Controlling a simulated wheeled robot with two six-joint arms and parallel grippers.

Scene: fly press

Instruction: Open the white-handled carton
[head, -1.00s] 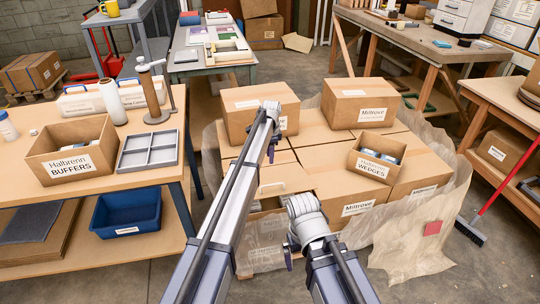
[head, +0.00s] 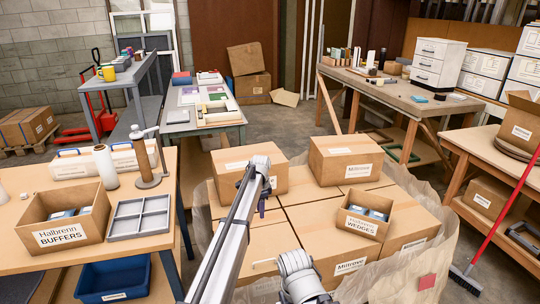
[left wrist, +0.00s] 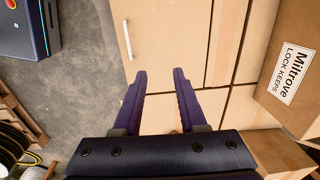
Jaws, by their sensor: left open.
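The white-handled carton (head: 266,242) is part of the stack in the middle of the floor; its white handle (head: 264,262) shows on its near part, low in the head view. In the left wrist view the handle (left wrist: 128,40) lies on the tan carton top (left wrist: 175,30), ahead and slightly left of the fingers. My left gripper (head: 263,206) is over the stack, beyond the handle in the head view. Its two purple fingers (left wrist: 159,75) are apart with nothing between them, clear of the handle. My right arm shows at the bottom of the head view, but its gripper is not in view.
Two closed cartons (head: 250,172) (head: 346,160) and an open wedges box (head: 364,216) stand on the stack. A table at left holds a buffers box (head: 66,236) and a grey tray (head: 140,218). A red-handled broom (head: 508,205) stands at right.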

